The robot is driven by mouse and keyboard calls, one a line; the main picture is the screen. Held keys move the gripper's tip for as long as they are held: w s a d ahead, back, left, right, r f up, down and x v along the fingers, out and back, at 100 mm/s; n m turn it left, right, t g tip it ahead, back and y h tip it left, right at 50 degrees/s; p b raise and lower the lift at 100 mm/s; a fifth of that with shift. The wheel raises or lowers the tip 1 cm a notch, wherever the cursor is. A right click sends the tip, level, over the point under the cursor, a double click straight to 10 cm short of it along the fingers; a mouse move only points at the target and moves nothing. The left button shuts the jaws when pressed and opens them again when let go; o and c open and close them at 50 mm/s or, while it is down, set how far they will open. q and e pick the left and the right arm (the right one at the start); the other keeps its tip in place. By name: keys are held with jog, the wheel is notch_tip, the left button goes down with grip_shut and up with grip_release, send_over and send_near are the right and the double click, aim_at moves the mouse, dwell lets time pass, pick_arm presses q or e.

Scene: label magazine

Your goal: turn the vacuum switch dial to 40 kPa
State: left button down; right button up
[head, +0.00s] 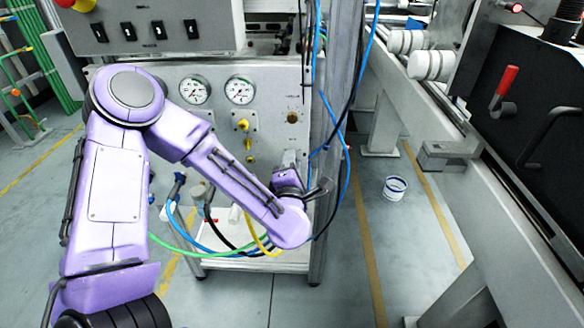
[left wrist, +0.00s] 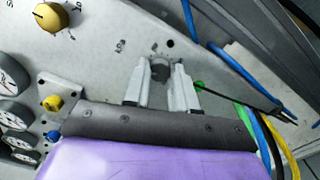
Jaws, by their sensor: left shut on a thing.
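In the left wrist view, a small dark grey round knob (left wrist: 160,67) sits on the light panel (left wrist: 100,55) beside a printed "kPa" mark; I take it for the vacuum switch dial. My left gripper (left wrist: 161,74) has its two pale fingers on either side of the knob, shut on it. The dial's pointer and setting are too small to read. In the head view my left gripper (head: 289,163) is at the lower right of the panel, and my own arm mostly hides the dial. My right gripper is in neither view.
Two pressure gauges (head: 240,90) and several yellow knobs (head: 243,125) are on the panel. A brass-coloured knob (left wrist: 53,17) with a printed scale is near the dial. Blue, green and yellow hoses (head: 262,246) hang below, close to my wrist. A metal post (head: 330,120) stands right of the panel.

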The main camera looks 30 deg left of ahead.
pick_arm(q)
jog(key=shift+f+n+b, duration=0.15)
jog(key=shift+n+b, duration=0.4)
jog(key=shift+n, duration=0.65)
jog(key=c, duration=0.9)
grip_release()
jog(key=shift+s, duration=0.1)
jog(key=shift+d, duration=0.1)
